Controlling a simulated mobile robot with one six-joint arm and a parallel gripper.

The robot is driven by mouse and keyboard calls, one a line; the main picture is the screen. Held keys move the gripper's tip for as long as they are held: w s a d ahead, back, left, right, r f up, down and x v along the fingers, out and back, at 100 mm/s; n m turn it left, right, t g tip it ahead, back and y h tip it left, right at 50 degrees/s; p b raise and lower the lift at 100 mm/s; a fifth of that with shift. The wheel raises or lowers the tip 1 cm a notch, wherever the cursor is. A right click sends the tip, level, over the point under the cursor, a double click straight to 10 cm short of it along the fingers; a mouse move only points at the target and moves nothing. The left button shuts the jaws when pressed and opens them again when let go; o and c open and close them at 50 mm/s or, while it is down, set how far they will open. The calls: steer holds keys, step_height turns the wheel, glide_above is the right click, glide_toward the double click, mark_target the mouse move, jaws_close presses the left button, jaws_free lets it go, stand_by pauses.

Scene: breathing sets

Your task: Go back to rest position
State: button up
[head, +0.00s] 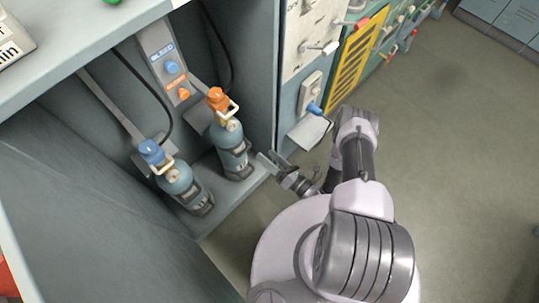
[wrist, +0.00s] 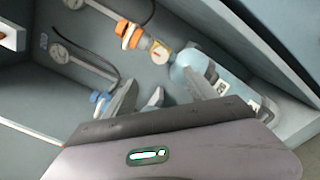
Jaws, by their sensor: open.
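My gripper (head: 270,164) is open and empty at the front right of the cabinet recess, close to the orange-capped bottle (head: 231,144). In the wrist view the two fingers (wrist: 160,95) point toward the bottles, with the orange-capped bottle (wrist: 200,72) just beyond them. I cannot tell whether they touch it. The blue-capped bottle (head: 181,187) stands to its left; in the wrist view only its blue cap (wrist: 98,97) shows clearly, the rest being hidden behind the gripper. Both bottles stand upright on the cabinet floor.
A panel marked BLEED (head: 160,52) with a blue and an orange knob is on the recess back wall. A counter (head: 75,45) overhangs at upper left. Levers and a yellow grille (head: 356,58) line the cabinets to the right. The floor (head: 450,130) at right is clear.

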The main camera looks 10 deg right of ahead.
stand_by(0.3)
steer(key=w+a+r+n+g+y, duration=0.2)
steer(key=a+r+n+g+y, duration=0.15)
steer(key=r+n+g, duration=0.6)
steer(key=w+a+r+n+g+y, duration=0.2)
steer(key=a+r+n+y, duration=0.3)
steer(key=r, duration=0.9)
steer(key=s+d+r+n+g+h, duration=0.2)
steer(key=s+r+n+g+h, duration=0.3)
steer(key=s+r+n+h, duration=0.75)
steer(key=s+d+r+n+t+h, duration=0.2)
steer(key=s+d+r+n+t, duration=0.1)
steer(key=r, duration=0.2)
steer(key=s+d+r+n+t+h, duration=0.2)
steer(key=s+d+r+n+t, duration=0.1)
steer(key=r, duration=0.3)
steer(key=shift+d+n+t, duration=0.5)
steer(key=shift+d+t, duration=0.15)
steer(key=shift+d, duration=0.1)
steer(key=shift+r, duration=0.15)
